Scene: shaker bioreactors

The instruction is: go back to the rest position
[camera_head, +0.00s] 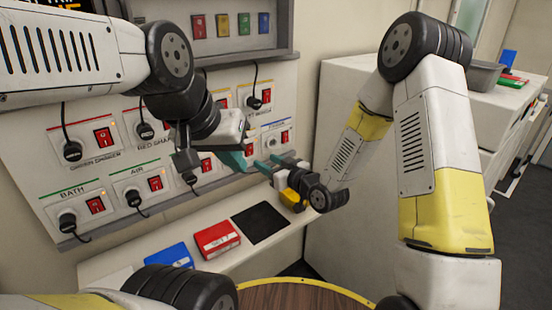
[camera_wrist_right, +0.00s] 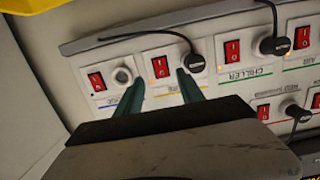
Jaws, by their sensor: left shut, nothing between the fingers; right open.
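My left gripper (camera_head: 236,160) hangs in front of the switch panel in the head view, its teal fingers shut and empty. My right gripper (camera_head: 268,165) reaches in from the right, close beside the left one. Its two teal fingers are apart with nothing between them; they also show in the right wrist view (camera_wrist_right: 160,92), pointing at the panel. The panel (camera_head: 25,160) carries red rocker switches and black plugs on cords. In the wrist view a socket without a plug (camera_wrist_right: 122,75) sits next to a red switch (camera_wrist_right: 97,81). I cannot tell whether the fingers touch the panel.
Below the panel, a shelf holds a blue block (camera_head: 168,257), a red block (camera_head: 217,239) and a black square (camera_head: 260,223). A round wooden table (camera_head: 290,297) with a yellow rim is in front. A white cabinet (camera_head: 345,85) stands behind my right arm. Colored tags (camera_head: 222,25) hang above.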

